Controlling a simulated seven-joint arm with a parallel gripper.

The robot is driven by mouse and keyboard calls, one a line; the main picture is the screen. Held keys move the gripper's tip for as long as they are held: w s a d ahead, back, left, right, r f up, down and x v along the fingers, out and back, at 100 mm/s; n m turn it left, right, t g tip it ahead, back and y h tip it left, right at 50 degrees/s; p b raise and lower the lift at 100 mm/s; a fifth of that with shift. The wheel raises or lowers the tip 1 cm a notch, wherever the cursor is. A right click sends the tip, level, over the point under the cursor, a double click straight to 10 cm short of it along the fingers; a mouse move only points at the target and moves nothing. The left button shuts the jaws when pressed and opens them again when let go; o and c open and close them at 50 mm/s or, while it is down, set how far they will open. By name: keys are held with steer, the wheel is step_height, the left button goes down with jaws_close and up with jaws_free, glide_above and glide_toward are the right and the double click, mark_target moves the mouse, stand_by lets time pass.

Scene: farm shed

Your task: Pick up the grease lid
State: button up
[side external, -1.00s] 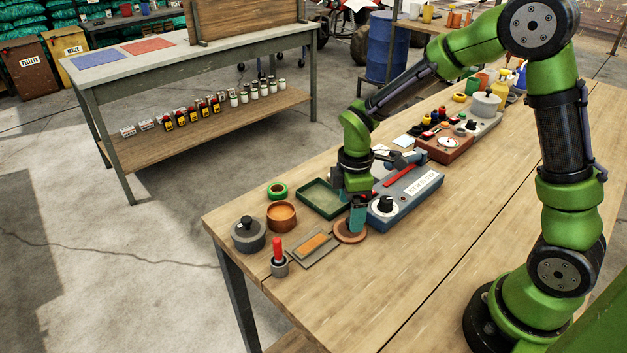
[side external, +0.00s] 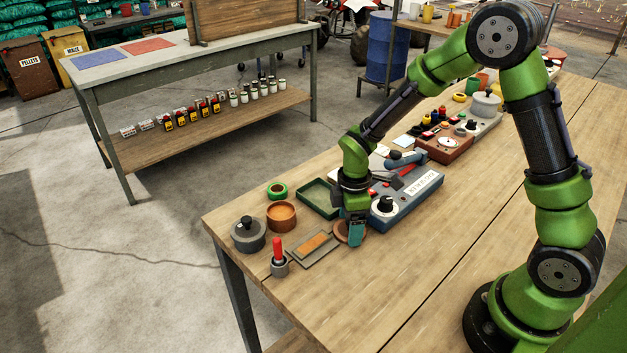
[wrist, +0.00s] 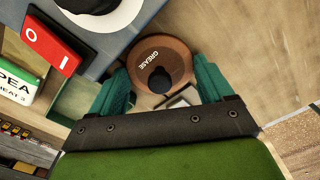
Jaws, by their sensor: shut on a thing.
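The grease lid (wrist: 153,52) is a round brown disc with the word GREASE and a black knob. In the side view the lid (side external: 341,233) is at the near end of the workbench, beside a blue-grey box and partly hidden by my fingers. My gripper (side external: 355,236) points down at it. In the wrist view the teal fingers of my gripper (wrist: 161,70) stand on opposite sides of the lid, shut on its rim, with the knob between them. Whether the lid is clear of the bench cannot be told.
The blue-grey box (side external: 410,206) with a black knob stands close to the right. A flat tray with an orange block (side external: 314,243), an orange-brown pot (side external: 282,215), a grey lidded pot (side external: 248,236) and a green tray (side external: 318,197) lie to the left.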

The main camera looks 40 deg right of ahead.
step_height(320, 180, up, 8)
steer(key=shift+r, duration=0.2)
steer(key=shift+a+r, duration=0.15)
steer(key=shift+r, duration=0.15)
steer(key=w+a+r, duration=0.2)
steer(key=w+a, duration=0.7)
steer(key=w, duration=0.4)
steer(key=shift+s+a+f, duration=0.1)
steer(key=shift+f, duration=3.1)
steer(key=shift+f, duration=0.2)
steer(key=o, duration=0.9)
